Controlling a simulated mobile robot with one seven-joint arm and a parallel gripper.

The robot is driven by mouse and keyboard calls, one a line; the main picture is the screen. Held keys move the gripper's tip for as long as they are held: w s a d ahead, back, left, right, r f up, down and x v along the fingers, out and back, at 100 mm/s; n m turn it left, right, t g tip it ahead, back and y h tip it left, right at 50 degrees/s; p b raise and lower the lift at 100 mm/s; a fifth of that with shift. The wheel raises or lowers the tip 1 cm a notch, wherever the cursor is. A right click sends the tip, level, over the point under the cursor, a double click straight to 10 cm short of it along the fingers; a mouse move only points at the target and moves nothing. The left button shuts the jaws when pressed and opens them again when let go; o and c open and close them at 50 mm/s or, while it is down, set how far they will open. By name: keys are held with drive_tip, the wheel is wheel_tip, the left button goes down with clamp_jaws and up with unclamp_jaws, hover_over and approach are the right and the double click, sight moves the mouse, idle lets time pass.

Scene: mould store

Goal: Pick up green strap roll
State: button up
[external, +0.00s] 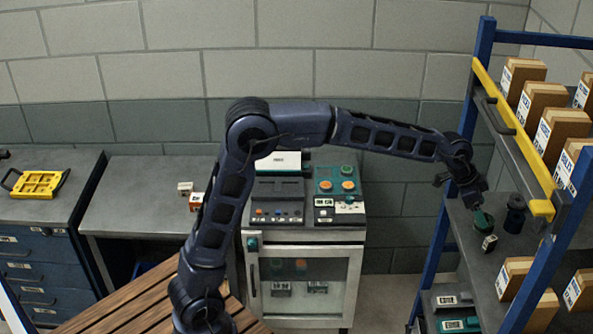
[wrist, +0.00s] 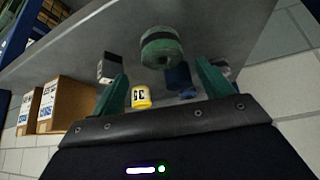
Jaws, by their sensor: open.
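The green strap roll (wrist: 161,46) is a round green roll with a dark band around its middle, on the grey shelf in the wrist view. It lies ahead of my gripper (wrist: 161,72), between the lines of its two green fingers, which are spread apart with nothing held. In the external view, my gripper (external: 470,193) is over the shelf at the right, just above a green round thing (external: 483,221) that looks like the roll. The picture is too small to tell whether they touch.
A dark blue spool (external: 515,213) stands right of the roll, and a small labelled box (external: 489,243) sits in front. The wrist view shows a yellow labelled item (wrist: 141,96) and a blue item (wrist: 178,77) near the fingers. A yellow rail (external: 510,130) and blue posts border the rack.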

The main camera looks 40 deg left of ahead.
sight(478, 217)
drive_tip(key=shift+a+x, duration=0.2)
drive_tip(key=shift+x, duration=2.65)
drive_tip(key=shift+w, duration=0.15)
drive_tip(key=c, duration=1.1)
drive_tip(key=shift+c, duration=0.2)
